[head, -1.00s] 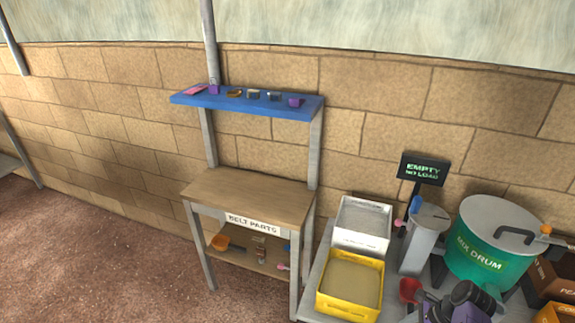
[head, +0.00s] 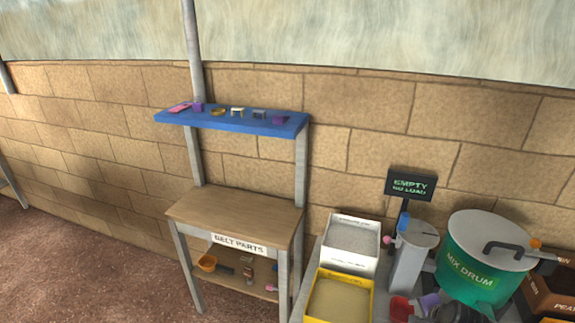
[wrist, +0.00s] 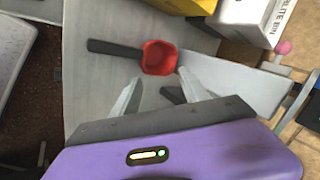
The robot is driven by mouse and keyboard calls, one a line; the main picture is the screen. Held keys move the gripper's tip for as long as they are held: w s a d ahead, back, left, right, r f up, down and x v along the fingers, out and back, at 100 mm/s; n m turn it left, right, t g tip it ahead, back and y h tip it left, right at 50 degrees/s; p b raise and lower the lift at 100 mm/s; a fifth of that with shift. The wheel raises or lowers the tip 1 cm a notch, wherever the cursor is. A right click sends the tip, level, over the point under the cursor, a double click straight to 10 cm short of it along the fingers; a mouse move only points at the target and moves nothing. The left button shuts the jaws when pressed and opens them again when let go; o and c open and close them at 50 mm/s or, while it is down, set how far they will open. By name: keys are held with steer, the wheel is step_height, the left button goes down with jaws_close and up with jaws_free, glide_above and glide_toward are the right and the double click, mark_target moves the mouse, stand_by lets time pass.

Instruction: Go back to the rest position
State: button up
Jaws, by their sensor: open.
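My gripper (wrist: 160,92) shows in the wrist view with its two pale fingers apart and nothing between them. A red scoop (wrist: 159,58) with a dark handle (wrist: 115,48) lies on the grey table just beyond the fingertips. In the head view, the red scoop (head: 400,308) is at the bottom edge, and the purple part of my wrist is just right of it. The fingers cannot be made out in the head view.
A yellow bin (head: 319,308) and a white bin (head: 341,263) stand left of the scoop. A wooden bench (head: 235,210) with a blue shelf (head: 232,120) is further left.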

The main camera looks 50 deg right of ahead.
steer(key=w+a+r+n+t+h+b, duration=0.1)
steer(key=w+a+r+n+t+b, duration=0.2)
steer(key=a+n, duration=0.45)
steer(key=w+a+r+n+t+h+b, duration=0.1)
steer(key=w+a+r+n+t+b, duration=0.25)
steer(key=a, duration=0.75)
steer(key=w+a+r+n+t+h+b, duration=0.1)
steer(key=w+a+r+n+t+b, duration=0.15)
steer(key=a+n, duration=0.55)
steer(key=s+a+r+n+t+y+b, duration=0.1)
steer(key=s+a+r+n+y+b, duration=0.15)
steer(key=a, duration=0.35)
steer(key=s+a+r+n+t+y+b, duration=0.1)
steer(key=a+t+y+b, duration=0.15)
steer(key=a, duration=0.35)
steer(key=s+a+f+n+g+y+b, duration=0.2)
steer(key=s+a+f+y+b, duration=0.1)
steer(key=s+a, duration=0.2)
steer(key=shift+a+f+n+b, duration=0.3)
steer(key=shift+a+n+b, duration=0.05)
steer(key=shift+a, duration=0.35)
